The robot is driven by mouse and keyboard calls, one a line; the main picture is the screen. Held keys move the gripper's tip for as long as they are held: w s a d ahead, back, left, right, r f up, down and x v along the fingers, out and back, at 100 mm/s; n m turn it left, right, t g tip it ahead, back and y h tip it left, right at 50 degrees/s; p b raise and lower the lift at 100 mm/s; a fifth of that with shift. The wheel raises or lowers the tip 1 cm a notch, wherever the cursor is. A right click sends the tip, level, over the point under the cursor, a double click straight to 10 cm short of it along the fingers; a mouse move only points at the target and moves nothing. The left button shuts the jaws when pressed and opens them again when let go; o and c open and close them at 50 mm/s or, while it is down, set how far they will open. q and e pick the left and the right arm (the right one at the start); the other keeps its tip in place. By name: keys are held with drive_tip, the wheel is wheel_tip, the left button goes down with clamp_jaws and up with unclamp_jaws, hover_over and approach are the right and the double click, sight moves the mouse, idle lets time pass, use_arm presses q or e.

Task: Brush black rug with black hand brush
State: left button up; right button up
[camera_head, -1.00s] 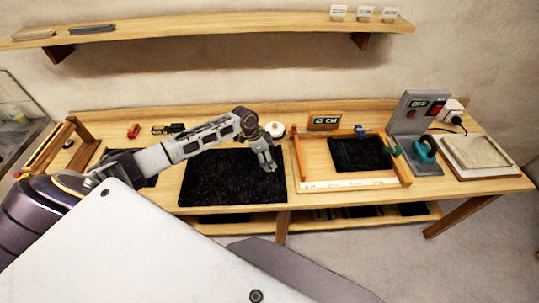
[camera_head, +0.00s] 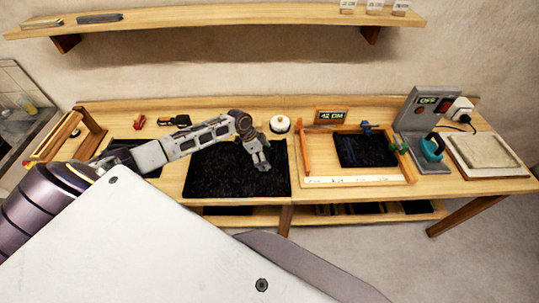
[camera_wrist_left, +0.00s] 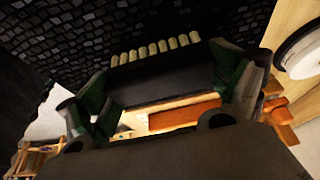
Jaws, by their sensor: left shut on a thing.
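The black rug (camera_head: 220,177) lies flat on the left-middle part of the wooden worktable. In the left wrist view its dark, tiled-looking surface (camera_wrist_left: 190,18) fills the upper part. My left gripper (camera_head: 261,162) is over the rug's right part. In the left wrist view my left gripper (camera_wrist_left: 165,85) is shut on the black hand brush (camera_wrist_left: 165,78), whose row of pale bristles faces the rug. I cannot tell whether the bristles touch it. The brush is not clear in the head view, as the fingers cover it. My right gripper is out of view.
A wooden frame (camera_head: 306,158) holding a dark piece stands right of the rug. A white round object (camera_head: 280,124) is behind the rug. A grey stand (camera_head: 412,127) and pale tray (camera_head: 484,152) are at the far right. A wall shelf (camera_head: 220,18) hangs above.

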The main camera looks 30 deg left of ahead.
use_arm(q)
drive_tip(key=shift+s+a+p, duration=0.15)
drive_tip(key=shift+s+a, duration=0.4)
drive_tip(key=shift+a, duration=0.4)
drive_tip(key=shift+s+a+p, duration=0.2)
drive_tip(key=shift+s+a, duration=0.4)
drive_tip(key=shift+a, duration=0.35)
drive_tip(key=shift+s+a+p, duration=0.15)
drive_tip(key=shift+s+a, duration=0.4)
drive_tip(key=shift+a, duration=0.4)
drive_tip(key=shift+w+d, duration=0.1)
drive_tip(key=shift+d, duration=0.1)
drive_tip(key=shift+w+d, duration=0.45)
drive_tip(key=shift+d, duration=0.25)
drive_tip(key=shift+w+d, duration=0.4)
drive_tip(key=shift+d, duration=0.35)
drive_tip(key=shift+w+d, duration=0.45)
drive_tip(key=shift+d, duration=0.25)
drive_tip(key=shift+f+b, duration=0.5)
drive_tip(key=shift+b, duration=0.05)
drive_tip(key=shift+d+p, duration=0.15)
drive_tip(key=shift+p, duration=0.2)
idle(1.6)
